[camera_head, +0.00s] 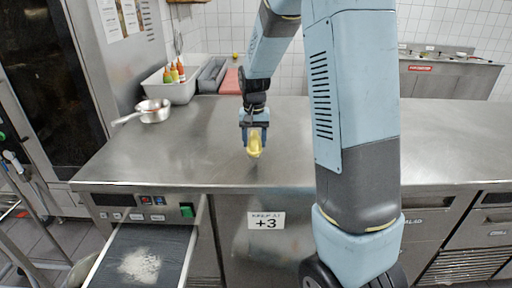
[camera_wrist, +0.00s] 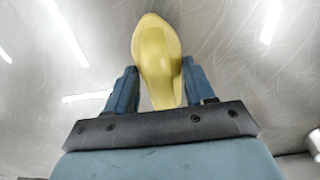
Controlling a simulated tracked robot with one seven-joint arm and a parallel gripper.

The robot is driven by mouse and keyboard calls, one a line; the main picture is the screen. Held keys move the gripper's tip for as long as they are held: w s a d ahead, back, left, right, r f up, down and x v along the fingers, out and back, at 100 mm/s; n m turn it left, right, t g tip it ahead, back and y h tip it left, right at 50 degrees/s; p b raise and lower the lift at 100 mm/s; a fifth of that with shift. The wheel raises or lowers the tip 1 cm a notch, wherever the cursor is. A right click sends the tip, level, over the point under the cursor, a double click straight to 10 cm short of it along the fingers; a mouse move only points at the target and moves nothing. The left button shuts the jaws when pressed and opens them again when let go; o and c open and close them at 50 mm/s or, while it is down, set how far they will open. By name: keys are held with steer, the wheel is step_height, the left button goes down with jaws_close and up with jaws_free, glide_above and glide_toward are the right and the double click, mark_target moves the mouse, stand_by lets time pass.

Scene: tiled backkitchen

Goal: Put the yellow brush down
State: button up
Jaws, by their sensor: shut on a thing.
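The yellow brush (camera_head: 254,147) is in my gripper (camera_head: 255,134), over the steel counter (camera_head: 180,160) near its front edge. In the wrist view the brush (camera_wrist: 156,58) shows as a pale yellow, scoop-like shape. It sits between the two blue fingers of my gripper (camera_wrist: 152,88) and reaches out beyond their tips. The gripper is shut on its narrow end. The head view shows the brush close above the counter; I cannot tell whether it touches the steel.
A steel saucepan (camera_head: 152,113) stands at the counter's left. Behind it are a bin with sauce bottles (camera_head: 174,76), a grey tray (camera_head: 212,75) and a red board (camera_head: 231,82). An open drawer (camera_head: 178,246) with white powder juts out below. The counter around the brush is bare.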

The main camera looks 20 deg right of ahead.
steer(key=shift+w+f, duration=0.1)
steer(key=shift+f, duration=1.45)
steer(key=shift+f, duration=0.1)
steer(key=o, duration=0.9)
steer(key=shift+o, duration=0.2)
